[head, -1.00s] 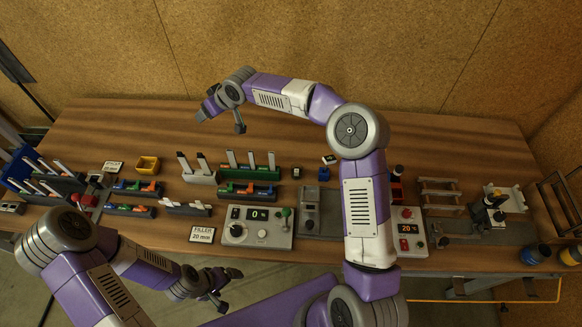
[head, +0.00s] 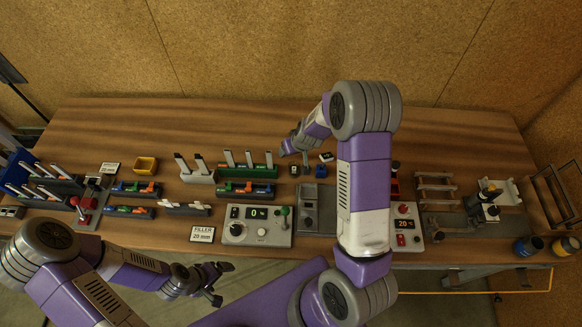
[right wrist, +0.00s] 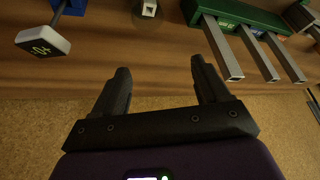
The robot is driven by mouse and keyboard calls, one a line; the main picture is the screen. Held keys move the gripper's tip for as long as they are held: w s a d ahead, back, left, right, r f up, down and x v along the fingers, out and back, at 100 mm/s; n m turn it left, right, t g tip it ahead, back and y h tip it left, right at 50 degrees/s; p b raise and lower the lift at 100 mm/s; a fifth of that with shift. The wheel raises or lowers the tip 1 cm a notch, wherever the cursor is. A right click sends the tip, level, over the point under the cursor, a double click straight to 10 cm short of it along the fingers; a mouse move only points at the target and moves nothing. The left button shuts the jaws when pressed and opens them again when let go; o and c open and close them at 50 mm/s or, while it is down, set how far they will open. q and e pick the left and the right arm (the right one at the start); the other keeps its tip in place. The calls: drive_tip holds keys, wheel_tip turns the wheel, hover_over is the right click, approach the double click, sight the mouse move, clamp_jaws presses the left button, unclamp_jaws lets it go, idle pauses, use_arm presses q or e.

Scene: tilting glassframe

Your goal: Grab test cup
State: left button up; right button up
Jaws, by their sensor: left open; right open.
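A small dark round item with a pale square top (head: 294,170) stands on the bench between the green rack and a blue block. It also shows at the top edge of the right wrist view (right wrist: 148,8), partly cut off. I cannot tell for sure that it is the test cup. My right gripper (head: 295,157) is open and empty, just behind this item in the head view. Its two fingers (right wrist: 160,78) are spread apart in the right wrist view, with nothing between them. My left gripper (head: 222,283) is open and empty in front of the bench.
A green rack with grey bars (right wrist: 243,12) stands beside the right gripper. On its other side are a blue block (head: 321,171) and a tilted white tag (right wrist: 43,40). A control panel reading 0 (head: 257,228) stands in front. The bench's back strip (head: 220,120) is clear.

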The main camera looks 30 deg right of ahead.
sight(294, 170)
drive_tip(key=shift+g+h, duration=0.3)
drive_tip(key=f, duration=0.5)
drive_tip(key=s+f, duration=0.1)
drive_tip(key=f, duration=0.2)
drive_tip(key=shift+s+f, duration=0.1)
drive_tip(key=shift+f, duration=0.25)
drive_tip(key=shift+c, duration=0.2)
drive_tip(key=c, duration=1.2)
